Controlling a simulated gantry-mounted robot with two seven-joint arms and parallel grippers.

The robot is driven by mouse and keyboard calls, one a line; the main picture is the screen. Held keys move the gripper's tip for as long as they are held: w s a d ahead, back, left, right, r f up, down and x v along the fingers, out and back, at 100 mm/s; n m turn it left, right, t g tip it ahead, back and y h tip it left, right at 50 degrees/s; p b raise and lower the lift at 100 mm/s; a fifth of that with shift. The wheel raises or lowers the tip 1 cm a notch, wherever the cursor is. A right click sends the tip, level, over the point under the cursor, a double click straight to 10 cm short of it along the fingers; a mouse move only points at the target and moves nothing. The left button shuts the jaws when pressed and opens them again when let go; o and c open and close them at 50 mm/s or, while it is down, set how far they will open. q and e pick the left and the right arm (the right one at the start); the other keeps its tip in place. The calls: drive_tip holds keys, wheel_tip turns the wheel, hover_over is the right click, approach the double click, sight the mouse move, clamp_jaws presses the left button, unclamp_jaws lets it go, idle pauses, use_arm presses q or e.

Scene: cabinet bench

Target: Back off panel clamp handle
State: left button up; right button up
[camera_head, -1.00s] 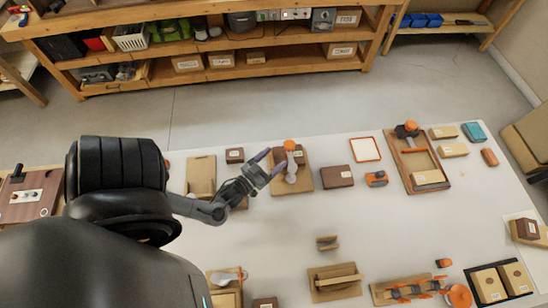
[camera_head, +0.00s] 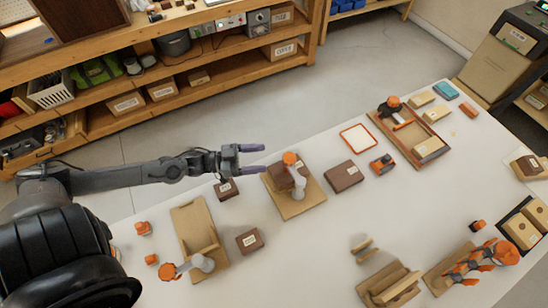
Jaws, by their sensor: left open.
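My left gripper (camera_head: 263,158) is open and empty in the head view. Its two purple-grey fingers point right, one above the other in the picture. Just right of the fingertips, apart from them in the picture, is the orange knob (camera_head: 290,158) of a clamp with a pale grey body (camera_head: 299,190). This clamp stands on a wooden board (camera_head: 289,208) beside a dark brown block (camera_head: 280,176). Other orange-handled clamps show at the lower left (camera_head: 168,271), on a framed board at the upper right (camera_head: 390,103) and at the lower right (camera_head: 506,252). My right gripper is not in view.
Brown boxes stand near the clamp board, at its left (camera_head: 226,189), below left (camera_head: 249,241) and right (camera_head: 343,176). The white table (camera_head: 310,255) is bare below the clamp board. Shelves (camera_head: 110,140) stand behind.

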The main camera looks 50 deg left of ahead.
sight(295, 157)
use_arm(q)
drive_tip(key=shift+f+b+x, duration=0.15)
drive_tip(key=shift+b+x, duration=0.4)
drive_tip(key=shift+x, duration=2.5)
drive_tip(key=shift+f+b+x, duration=0.2)
drive_tip(key=shift+b+x, duration=0.35)
drive_tip(key=shift+x, duration=2.45)
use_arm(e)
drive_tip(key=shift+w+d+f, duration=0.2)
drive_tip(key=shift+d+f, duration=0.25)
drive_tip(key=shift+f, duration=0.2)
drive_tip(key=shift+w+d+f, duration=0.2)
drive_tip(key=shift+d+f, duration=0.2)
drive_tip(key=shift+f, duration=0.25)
use_arm(q)
drive_tip(key=shift+s+d, duration=0.1)
